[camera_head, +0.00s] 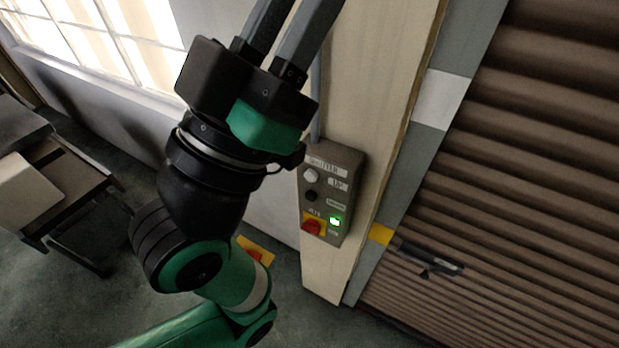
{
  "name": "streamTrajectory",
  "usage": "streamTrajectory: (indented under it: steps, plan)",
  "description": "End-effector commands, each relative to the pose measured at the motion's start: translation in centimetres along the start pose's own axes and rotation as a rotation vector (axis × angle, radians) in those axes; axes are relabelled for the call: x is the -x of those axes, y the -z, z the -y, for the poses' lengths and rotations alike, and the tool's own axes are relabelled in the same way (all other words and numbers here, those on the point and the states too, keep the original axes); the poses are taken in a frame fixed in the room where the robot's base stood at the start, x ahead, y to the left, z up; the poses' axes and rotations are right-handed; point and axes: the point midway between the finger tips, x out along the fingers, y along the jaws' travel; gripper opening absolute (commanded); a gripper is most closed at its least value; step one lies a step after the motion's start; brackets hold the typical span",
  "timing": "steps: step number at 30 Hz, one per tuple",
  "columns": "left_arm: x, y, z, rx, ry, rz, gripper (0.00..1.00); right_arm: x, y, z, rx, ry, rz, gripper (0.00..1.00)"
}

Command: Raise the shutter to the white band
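The brown slatted shutter (530,150) fills the right side and covers the opening as far as I see. A white band (442,98) marks the grey guide rail beside it. The control box (331,195) on the post has a white button (310,175) by an "UP" label, a black button (311,196), a red switch (312,227) on yellow and a lit green lamp (335,221). My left gripper (290,20) points up, left of the box and apart from it in the picture; its fingertips are cut off. My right gripper is out of view.
A yellow band (381,234) marks the rail lower down, by a dark handle-like bar (430,259) on the shutter. A table (75,190) stands at the left below a bright window (95,40). A yellow-and-red item (255,250) shows behind my arm.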

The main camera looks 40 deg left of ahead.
Motion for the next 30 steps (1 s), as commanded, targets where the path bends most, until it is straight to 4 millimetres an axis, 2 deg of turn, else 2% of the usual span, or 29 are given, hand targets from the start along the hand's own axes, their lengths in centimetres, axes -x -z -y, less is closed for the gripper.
streamTrajectory:
  steps: [1, 4, 30]
  plan:
    - [0.0, 0.0, 0.0, 0.0, 0.0, 0.0, 0.18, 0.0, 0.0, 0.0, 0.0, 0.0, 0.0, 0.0]
    - [0.0, 0.0, 0.0, 0.0, 0.0, 0.0, 0.0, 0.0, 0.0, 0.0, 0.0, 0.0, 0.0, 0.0]
    - [0.0, 0.0, 0.0, 0.0, 0.0, 0.0, 0.0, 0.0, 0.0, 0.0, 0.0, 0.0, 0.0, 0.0]
